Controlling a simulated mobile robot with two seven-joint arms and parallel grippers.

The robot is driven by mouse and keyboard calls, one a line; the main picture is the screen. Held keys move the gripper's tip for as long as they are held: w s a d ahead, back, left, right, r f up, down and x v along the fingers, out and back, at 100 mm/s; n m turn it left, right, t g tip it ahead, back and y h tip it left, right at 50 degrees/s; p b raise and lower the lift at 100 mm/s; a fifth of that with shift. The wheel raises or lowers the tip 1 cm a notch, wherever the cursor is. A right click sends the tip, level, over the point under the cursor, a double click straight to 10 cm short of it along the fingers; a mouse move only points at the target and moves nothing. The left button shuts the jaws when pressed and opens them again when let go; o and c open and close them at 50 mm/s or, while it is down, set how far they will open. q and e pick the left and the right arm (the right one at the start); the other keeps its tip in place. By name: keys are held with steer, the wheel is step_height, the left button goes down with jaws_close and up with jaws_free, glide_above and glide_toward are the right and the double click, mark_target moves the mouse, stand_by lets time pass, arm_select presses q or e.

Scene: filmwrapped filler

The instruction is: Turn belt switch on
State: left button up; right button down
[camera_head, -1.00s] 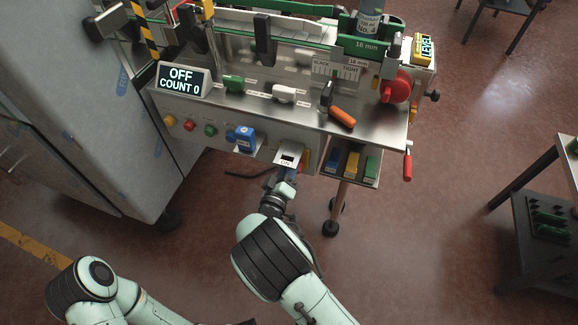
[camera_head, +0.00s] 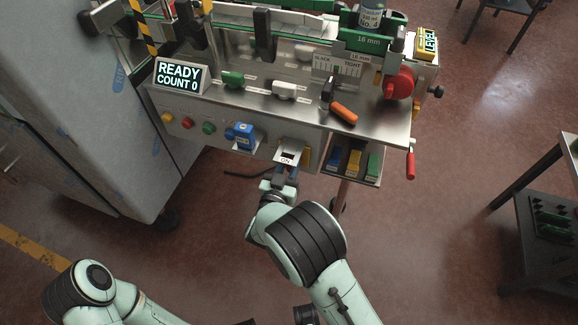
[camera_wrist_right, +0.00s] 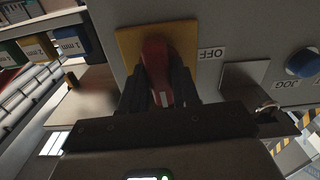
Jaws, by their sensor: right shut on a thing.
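The belt switch (camera_wrist_right: 156,52) shows in the right wrist view as a red lever on a yellow plate, with an OFF label beside it. My right gripper (camera_wrist_right: 158,84) is shut on the red lever, one dark finger on each side. In the head view my right gripper (camera_head: 286,176) is at the machine's front panel, just below the ON label (camera_head: 287,160), and the lever is mostly hidden there. The display (camera_head: 179,76) reads READY, COUNT 0.
A blue JOG button (camera_head: 243,135) sits left of the switch. Red, green and yellow buttons are further left. A tray of coloured blocks (camera_head: 372,181) and a red-handled crank (camera_head: 410,165) are to the right. A grey cabinet (camera_head: 75,120) stands at the left.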

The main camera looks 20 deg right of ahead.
steer(key=shift+m, duration=0.3)
stand_by(0.4)
steer(key=c, duration=0.9)
jaws_free()
steer(key=v, duration=1.3)
steer(key=shift+s+a+p, duration=0.2)
steer(key=shift+p, duration=0.15)
